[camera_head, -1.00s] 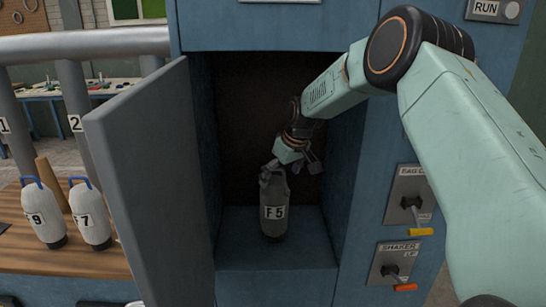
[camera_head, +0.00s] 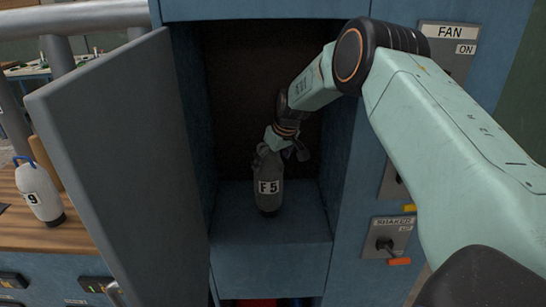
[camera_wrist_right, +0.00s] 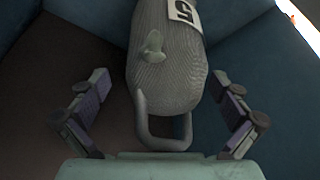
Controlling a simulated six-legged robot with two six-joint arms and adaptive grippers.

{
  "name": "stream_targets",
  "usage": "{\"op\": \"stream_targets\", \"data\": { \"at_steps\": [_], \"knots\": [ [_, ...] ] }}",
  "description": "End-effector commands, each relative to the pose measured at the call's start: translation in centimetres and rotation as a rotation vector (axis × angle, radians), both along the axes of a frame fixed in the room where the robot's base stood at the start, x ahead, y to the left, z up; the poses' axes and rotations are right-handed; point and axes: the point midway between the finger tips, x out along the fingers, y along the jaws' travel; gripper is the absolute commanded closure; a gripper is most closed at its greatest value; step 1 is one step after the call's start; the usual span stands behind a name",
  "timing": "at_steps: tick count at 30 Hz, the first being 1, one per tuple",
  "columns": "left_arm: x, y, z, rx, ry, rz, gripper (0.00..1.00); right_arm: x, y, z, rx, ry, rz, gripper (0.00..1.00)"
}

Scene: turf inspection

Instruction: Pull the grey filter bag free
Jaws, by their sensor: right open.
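The grey filter bag (camera_head: 268,190), labelled F 5, stands upright inside the open blue cabinet (camera_head: 270,255), on its floor. In the right wrist view the bag (camera_wrist_right: 170,80) fills the upper middle, with its loop handle (camera_wrist_right: 163,132) towards me and a small tab on its side. My right gripper (camera_head: 285,148) is at the top of the bag. In the wrist view its two fingers (camera_wrist_right: 160,118) are spread wide, one on each side of the handle, with gaps on both sides. My left gripper is not in view.
The grey cabinet door (camera_head: 125,160) stands open on the left. A white bag labelled 9 (camera_head: 40,195) stands on a wooden bench (camera_head: 20,232) beyond it. A shaker lever panel (camera_head: 387,238) and a fan panel (camera_head: 448,45) are on the cabinet's right front.

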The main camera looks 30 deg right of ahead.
Motion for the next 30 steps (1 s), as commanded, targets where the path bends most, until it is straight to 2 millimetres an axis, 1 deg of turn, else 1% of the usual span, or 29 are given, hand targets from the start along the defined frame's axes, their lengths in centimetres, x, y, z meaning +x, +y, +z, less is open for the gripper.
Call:
{"op": "stream_targets", "data": {
  "at_steps": [6,7,30],
  "knots": [
    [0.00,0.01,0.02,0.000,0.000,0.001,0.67,0.20,-0.06,0.07,-0.001,-0.001,0.003,0.00],
    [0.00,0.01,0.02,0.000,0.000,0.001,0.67,0.20,-0.08,0.06,-0.001,-0.001,0.002,0.02],
    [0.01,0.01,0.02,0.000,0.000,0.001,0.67,0.26,-0.04,0.20,0.000,-0.004,0.000,0.67]
  ]
}}
